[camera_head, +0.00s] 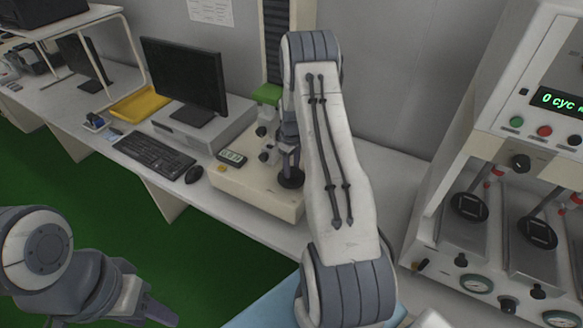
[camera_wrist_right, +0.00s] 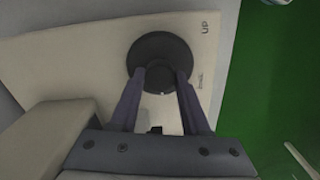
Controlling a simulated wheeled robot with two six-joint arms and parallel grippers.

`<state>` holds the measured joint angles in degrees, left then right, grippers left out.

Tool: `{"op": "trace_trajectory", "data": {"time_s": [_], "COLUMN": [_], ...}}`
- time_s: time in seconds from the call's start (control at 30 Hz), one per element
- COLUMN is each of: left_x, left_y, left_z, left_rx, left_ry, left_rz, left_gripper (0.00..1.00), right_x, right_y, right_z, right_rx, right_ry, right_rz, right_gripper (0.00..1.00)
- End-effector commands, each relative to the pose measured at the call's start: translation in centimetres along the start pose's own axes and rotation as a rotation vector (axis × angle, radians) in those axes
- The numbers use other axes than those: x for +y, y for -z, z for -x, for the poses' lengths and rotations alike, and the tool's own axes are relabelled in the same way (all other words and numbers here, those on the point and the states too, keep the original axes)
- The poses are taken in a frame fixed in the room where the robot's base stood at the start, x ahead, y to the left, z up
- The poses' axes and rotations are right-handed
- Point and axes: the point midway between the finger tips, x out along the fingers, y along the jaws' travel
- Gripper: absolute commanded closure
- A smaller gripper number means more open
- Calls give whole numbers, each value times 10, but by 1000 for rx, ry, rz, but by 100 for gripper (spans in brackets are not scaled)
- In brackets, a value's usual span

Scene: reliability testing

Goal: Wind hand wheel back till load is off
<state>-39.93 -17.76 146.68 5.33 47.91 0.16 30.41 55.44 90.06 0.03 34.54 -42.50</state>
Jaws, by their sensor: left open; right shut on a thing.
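The dark round hand wheel (camera_head: 291,179) is on the front of a cream test stand (camera_head: 245,192) on the bench. In the right wrist view the hand wheel (camera_wrist_right: 161,50) lies between the fingertips of my right gripper (camera_wrist_right: 163,80), which is shut on its lower part. Lettering that looks like "UP" is printed on the base beside it. In the head view my right arm covers part of the stand, and the right gripper (camera_head: 290,160) is partly hidden. A small display (camera_head: 232,157) on the stand is lit, its digits too small to read surely. My left gripper (camera_head: 160,312) is open and empty, away from the bench.
A monitor (camera_head: 186,82), keyboard (camera_head: 153,156), mouse (camera_head: 194,174) and yellow tray (camera_head: 139,104) are left of the stand. A machine with gauges and a green "0 cyc" readout (camera_head: 558,101) stands at right. Green floor (camera_head: 190,240) lies open in front of the bench.

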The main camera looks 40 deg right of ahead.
Motion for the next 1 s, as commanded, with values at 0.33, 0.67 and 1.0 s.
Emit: {"op": "trace_trajectory", "data": {"time_s": [0.33, 0.67, 1.0], "left_x": [0, 0, -2], "left_y": [0, 0, -1], "left_z": [0, -7, -27], "left_rx": [0, 0, 0], "left_ry": [0, 0, 0], "left_rz": [0, 0, -1], "left_gripper": [50, 50, 50], "right_x": [0, 1, 1], "right_y": [0, 1, 0], "right_z": [0, 16, 81], "right_rx": [0, 4, 3], "right_ry": [-1, -4, -4], "right_rz": [2, 1, 1], "right_gripper": [24, 24, 24]}}
